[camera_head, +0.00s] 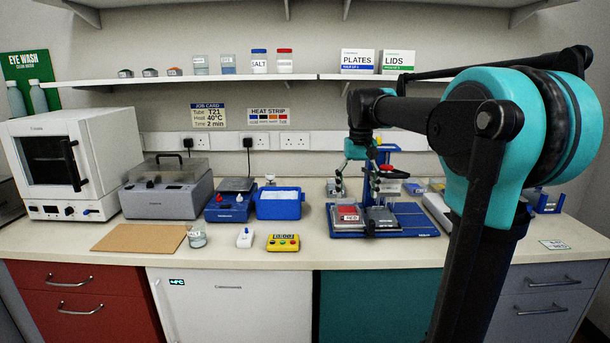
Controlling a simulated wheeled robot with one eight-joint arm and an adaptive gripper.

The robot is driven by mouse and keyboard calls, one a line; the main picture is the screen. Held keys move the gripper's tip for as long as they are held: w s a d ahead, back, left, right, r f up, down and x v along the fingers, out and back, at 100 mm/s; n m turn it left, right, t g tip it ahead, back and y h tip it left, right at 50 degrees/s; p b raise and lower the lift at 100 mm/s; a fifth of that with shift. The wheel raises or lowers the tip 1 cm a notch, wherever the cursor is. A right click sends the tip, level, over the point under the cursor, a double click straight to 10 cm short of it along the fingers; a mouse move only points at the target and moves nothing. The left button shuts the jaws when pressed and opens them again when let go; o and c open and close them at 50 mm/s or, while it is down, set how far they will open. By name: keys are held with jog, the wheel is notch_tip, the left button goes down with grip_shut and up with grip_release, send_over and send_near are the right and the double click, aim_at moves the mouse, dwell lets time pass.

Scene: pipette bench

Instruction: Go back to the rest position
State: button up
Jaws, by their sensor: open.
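My arm reaches in from the right of the head view, over the bench (300,246). My gripper (373,190) hangs down above a blue station (405,232) right of the bench's middle. Its dark fingers are apart. I see nothing clearly held between them, though the items behind make this hard to read. A red block with a white label (348,216) sits on the station's left part, just below and left of the fingers. Whether the fingertips touch anything on the station cannot be told.
A yellow timer (283,243), a small white device (245,238), a glass jar (196,237) and a brown board (140,238) lie along the front. A blue ice tub (279,208), a grey centrifuge-like box (163,200) and a white oven (100,150) stand left. A shelf (200,79) runs above.

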jog(key=s+d+f+t, duration=0.2)
jog(key=s+f, duration=0.9)
jog(key=f, duration=0.3)
jog(key=s+d+f+t, duration=0.2)
jog(key=s+f, duration=0.9)
jog(key=f, duration=0.2)
jog(key=shift+s+f, duration=0.15)
jog(key=shift+f, duration=0.25)
